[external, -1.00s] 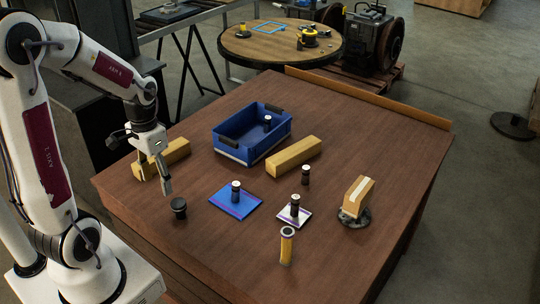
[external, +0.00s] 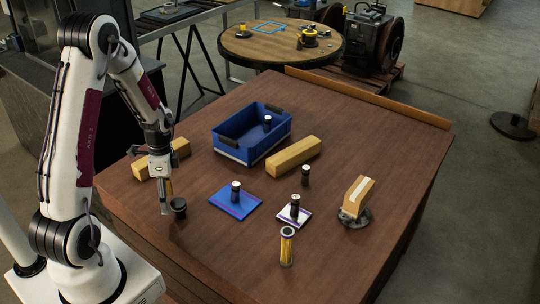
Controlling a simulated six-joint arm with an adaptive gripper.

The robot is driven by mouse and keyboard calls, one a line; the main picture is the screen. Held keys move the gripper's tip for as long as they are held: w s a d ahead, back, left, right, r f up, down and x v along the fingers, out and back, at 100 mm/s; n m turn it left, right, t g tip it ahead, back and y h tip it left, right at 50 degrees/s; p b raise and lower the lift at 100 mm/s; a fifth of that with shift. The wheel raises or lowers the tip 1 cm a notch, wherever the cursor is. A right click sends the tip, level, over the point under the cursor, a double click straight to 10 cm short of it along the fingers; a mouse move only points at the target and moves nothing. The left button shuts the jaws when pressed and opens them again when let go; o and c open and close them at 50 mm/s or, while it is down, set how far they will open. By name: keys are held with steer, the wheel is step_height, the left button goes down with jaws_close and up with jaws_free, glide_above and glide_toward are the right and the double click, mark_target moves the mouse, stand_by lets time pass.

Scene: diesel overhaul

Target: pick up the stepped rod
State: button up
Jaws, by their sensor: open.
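Several dark upright pieces with pale tops could be the stepped rod; I cannot tell which one it is. One dark piece (external: 235,191) stands on a blue flat pad (external: 224,205), one (external: 295,208) on a white pad (external: 303,220), one (external: 306,176) on the bare table, and one (external: 267,124) in the blue bin (external: 230,147). A short, wider black cylinder (external: 180,208) stands at the table's left. My gripper (external: 166,207) is open, pointing down just left of this cylinder, with no visible object between its fingers. Contact with the cylinder cannot be made out.
A yellow cylinder with a grey top (external: 287,248) stands near the front. Wooden blocks lie left (external: 148,166) and right (external: 293,156) of the bin. Another block (external: 356,197) stands on a dark round base at right. The table's far right is clear.

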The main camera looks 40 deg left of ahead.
mark_target(178, 202)
steer(key=w+m, duration=0.1)
steer(key=w+a+m+t, duration=0.1)
steer(key=w+m, duration=0.1)
steer(key=shift+f, duration=0.1)
steer(key=shift+w+a+m, duration=0.15)
steer(key=shift+w+m, duration=0.2)
steer(key=shift+m, duration=0.85)
steer(key=shift+f, duration=0.1)
steer(key=shift+f, duration=1.25)
steer(key=shift+w+d+f, duration=0.1)
steer(key=shift+d+f, duration=0.2)
steer(key=shift+f, duration=0.5)
steer(key=shift+d+f, duration=0.25)
steer(key=shift+f, duration=1.55)
